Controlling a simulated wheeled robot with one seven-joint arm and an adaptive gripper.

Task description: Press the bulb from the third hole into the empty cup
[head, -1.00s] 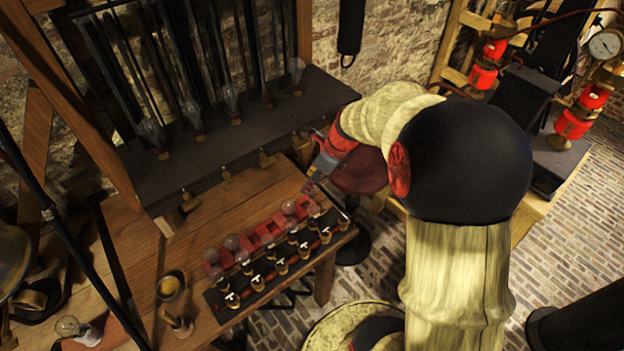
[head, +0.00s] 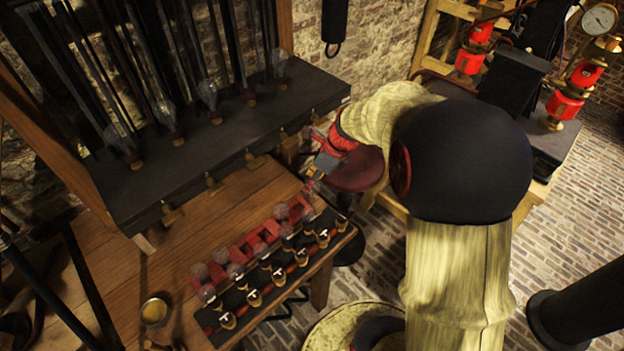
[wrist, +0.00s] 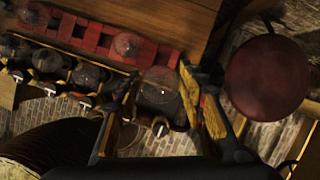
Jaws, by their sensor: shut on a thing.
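My gripper (head: 311,187) is at the right end of the bench in the head view. In the wrist view its two fingers (wrist: 166,98) are shut on a clear glass bulb (wrist: 160,84), seen from above beside the right end of the black strip. The red rack (head: 242,250) with square holes lies along the bench; a bulb (wrist: 127,45) stands in it near its right end in the wrist view. The black strip (head: 240,300) with brass cups runs alongside; several cups carry bulbs (wrist: 88,74). The cup under the held bulb is hidden, and I cannot tell whether they touch.
A dark shelf (head: 190,150) with bulbs and brass taps overhangs the bench behind. A round dark-red stool seat (wrist: 267,76) is right of my gripper. A small brass cup (head: 154,311) stands at the bench's left. Bare wood (head: 190,230) lies behind the rack.

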